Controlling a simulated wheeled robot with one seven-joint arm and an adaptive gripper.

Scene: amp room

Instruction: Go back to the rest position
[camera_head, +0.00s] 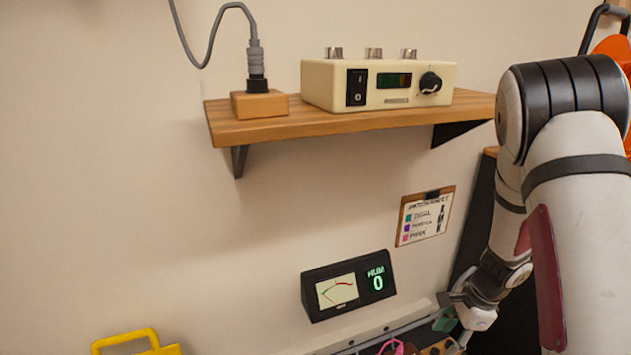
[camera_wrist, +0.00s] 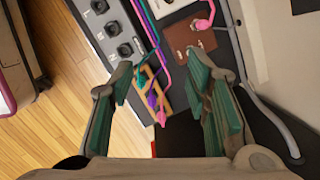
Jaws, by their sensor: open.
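My gripper (camera_head: 448,312) is low at the right in the head view, near the bench top below the clipboard. In the wrist view my gripper (camera_wrist: 163,88) is open, with its two green-padded fingers apart and nothing held between them. I cannot tell from these views whether a finger touches anything.
A grey panel with black sockets (camera_wrist: 112,30) and a brown block with a pink plug (camera_wrist: 190,40) are close by. A shelf (camera_head: 300,122) holds a cream amplifier (camera_head: 330,80). A meter (camera_head: 348,286) reads HUM 0. A yellow-handled item (camera_head: 125,340) stands lower left.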

